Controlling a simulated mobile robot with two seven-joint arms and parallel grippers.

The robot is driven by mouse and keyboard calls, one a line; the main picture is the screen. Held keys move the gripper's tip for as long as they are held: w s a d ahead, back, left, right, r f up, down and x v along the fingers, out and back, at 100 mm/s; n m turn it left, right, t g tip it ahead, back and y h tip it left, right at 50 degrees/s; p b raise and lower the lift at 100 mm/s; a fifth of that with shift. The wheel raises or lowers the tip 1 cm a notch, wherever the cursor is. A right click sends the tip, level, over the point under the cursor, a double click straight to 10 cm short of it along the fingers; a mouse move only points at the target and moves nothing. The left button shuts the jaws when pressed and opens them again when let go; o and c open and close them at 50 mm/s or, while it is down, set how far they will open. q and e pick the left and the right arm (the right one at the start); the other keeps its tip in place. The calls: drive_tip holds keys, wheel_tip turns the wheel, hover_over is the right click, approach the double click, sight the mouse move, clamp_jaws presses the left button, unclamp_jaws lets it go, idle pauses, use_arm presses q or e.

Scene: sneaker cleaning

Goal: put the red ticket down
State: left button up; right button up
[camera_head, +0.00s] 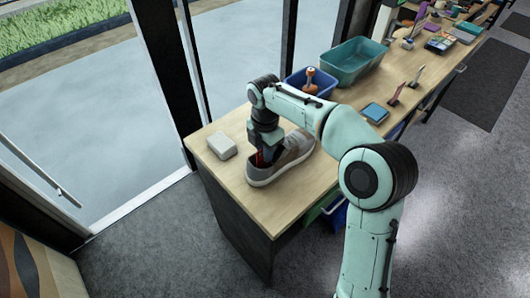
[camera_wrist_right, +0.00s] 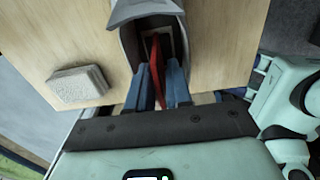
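The red ticket (camera_wrist_right: 156,62) shows nearly edge-on in the right wrist view, between the two blue fingers of my right gripper (camera_wrist_right: 160,78). The fingers are close together on either side of it, and its far end reaches into the opening of the grey sneaker (camera_wrist_right: 129,43). In the head view the sneaker (camera_head: 291,158) stands on the table near its left end. My right gripper (camera_head: 262,154) points down at the shoe's opening, with a small bit of red at its fingers. The lower part of the ticket is hidden. My left gripper is in neither view.
A pale block (camera_head: 222,145) lies on the wooden table (camera_head: 228,177) left of the sneaker. A blue bin (camera_head: 298,84) with an orange-handled tool and a teal bin (camera_head: 350,62) stand behind. A blue pad (camera_head: 375,113) and brushes lie to the right.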

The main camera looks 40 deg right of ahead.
wheel_tip(320, 180, up, 11)
drive_tip(key=shift+f+p, duration=0.15)
drive_tip(key=shift+p, duration=1)
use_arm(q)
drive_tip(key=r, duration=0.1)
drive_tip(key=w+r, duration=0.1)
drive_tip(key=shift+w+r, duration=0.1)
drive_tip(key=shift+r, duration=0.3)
